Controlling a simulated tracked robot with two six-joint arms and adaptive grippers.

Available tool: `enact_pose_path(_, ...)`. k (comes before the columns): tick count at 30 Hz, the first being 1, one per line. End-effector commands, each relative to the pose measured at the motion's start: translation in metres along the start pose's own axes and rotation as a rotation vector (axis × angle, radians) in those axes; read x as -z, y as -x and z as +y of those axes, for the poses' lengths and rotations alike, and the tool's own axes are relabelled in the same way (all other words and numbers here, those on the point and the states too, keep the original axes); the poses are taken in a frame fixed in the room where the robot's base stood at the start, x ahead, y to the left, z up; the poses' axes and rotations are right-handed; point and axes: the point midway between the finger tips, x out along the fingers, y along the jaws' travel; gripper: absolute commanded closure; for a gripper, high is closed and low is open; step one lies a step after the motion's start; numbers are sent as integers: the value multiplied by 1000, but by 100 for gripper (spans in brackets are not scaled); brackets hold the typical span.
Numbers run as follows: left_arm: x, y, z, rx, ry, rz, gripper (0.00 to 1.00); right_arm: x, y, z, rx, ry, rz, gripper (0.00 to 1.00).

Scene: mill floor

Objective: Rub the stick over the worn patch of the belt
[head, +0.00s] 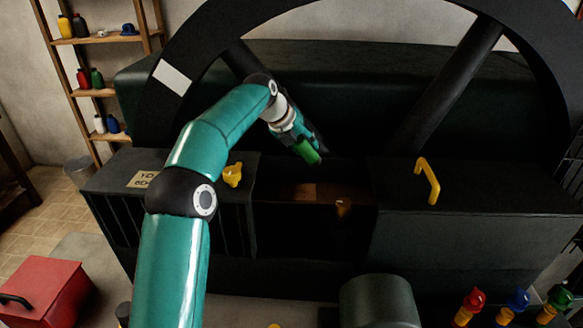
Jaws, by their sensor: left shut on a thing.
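My left gripper (299,141) reaches in over the dark machine and is shut on a short green stick (308,153). The stick's free end points down and to the right, above the opening in the housing. Inside the opening runs a dark brown belt (335,191), mostly in shadow. A lighter brown patch (303,191) on it looks like the worn patch. The stick shows above this patch and seems apart from it; the exact gap is hard to judge. My right gripper is not in view.
A large dark wheel (172,78) with spokes rises behind the opening. A red box (45,290) is on the floor. Several coloured bottles (515,305) stand front right.

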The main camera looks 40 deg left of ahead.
Motion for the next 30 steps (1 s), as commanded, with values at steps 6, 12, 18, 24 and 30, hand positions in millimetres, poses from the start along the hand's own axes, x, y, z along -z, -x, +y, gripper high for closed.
enact_pose_path(6,0,1,0,0,1,-2,100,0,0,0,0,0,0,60)
enact_pose_path(12,0,4,1,-35,-8,-22,100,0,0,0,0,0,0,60)
enact_pose_path(18,-6,18,8,-169,-23,-102,100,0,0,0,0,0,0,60)
enact_pose_path(24,-18,38,13,-323,-25,-180,100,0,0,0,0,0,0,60)
enact_pose_path(30,-24,49,17,-409,-23,-212,100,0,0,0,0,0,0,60)
